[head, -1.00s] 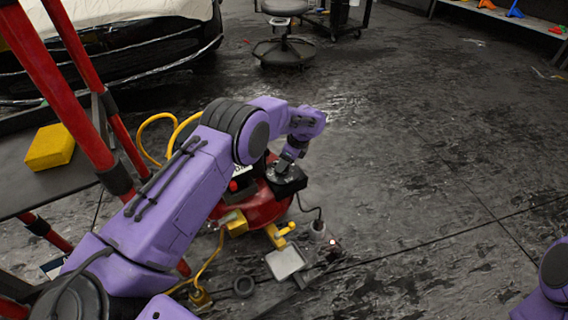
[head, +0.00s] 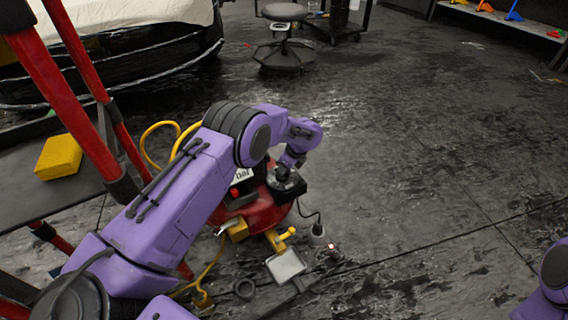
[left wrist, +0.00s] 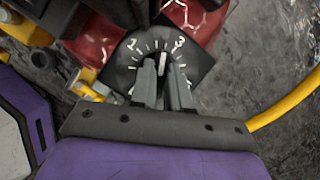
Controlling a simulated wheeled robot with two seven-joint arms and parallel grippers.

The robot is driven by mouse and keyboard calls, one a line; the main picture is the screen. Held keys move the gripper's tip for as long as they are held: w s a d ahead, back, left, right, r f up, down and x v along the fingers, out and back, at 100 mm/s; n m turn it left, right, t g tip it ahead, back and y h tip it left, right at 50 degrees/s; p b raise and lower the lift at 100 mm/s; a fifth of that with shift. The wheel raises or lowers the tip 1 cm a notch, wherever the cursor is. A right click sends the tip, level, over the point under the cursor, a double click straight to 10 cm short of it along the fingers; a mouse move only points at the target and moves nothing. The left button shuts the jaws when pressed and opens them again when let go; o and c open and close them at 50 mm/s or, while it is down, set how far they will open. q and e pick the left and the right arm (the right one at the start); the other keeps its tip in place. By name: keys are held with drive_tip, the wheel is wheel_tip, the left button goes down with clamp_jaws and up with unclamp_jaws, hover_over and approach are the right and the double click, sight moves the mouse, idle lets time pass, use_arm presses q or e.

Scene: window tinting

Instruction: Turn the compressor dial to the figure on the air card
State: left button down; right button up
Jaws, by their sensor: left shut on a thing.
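The red compressor (head: 262,212) stands on the floor, partly behind my left arm. Its black dial plate (head: 296,190) is on top, at the right side. In the left wrist view the dial plate (left wrist: 197,62) has white ticks and figures, with a 3 at upper right and what looks like a 2 at upper left. My left gripper (left wrist: 164,75) is shut on the dial knob, whose white mark (left wrist: 163,59) points up between these figures. A white card (head: 243,174) with dark print sits behind the knob; I cannot read its figure. My right gripper is out of view.
A yellow hose (head: 160,128) loops behind the compressor. A yellow handle (head: 281,238) and a grey pad (head: 286,265) are at its front. A yellow block (head: 59,157) lies on a dark surface at left. Red posts stand close to my left arm. The floor to the right is open.

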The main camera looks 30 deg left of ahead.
use_arm(q)
drive_tip(key=m+t+p, duration=0.1)
drive_tip(key=m+p, duration=0.1)
drive_tip(key=m, duration=0.1)
drive_tip(key=shift+s+r+p, duration=0.15)
drive_tip(key=shift+p, duration=0.25)
drive_tip(key=shift+f+m+t+h+p, duration=0.2)
drive_tip(key=shift+m+t+h+p, duration=0.25)
drive_tip(key=shift+m+p, duration=0.5)
drive_tip(key=shift+m, duration=0.35)
drive_tip(key=c, duration=1.1)
unclamp_jaws()
drive_tip(key=shift+r, duration=0.1)
drive_tip(key=p+v, duration=0.3)
drive_tip(key=v, duration=0.7)
drive_tip(key=shift+s+d, duration=0.15)
drive_tip(key=shift+s, duration=0.05)
drive_tip(key=shift+r, duration=0.1)
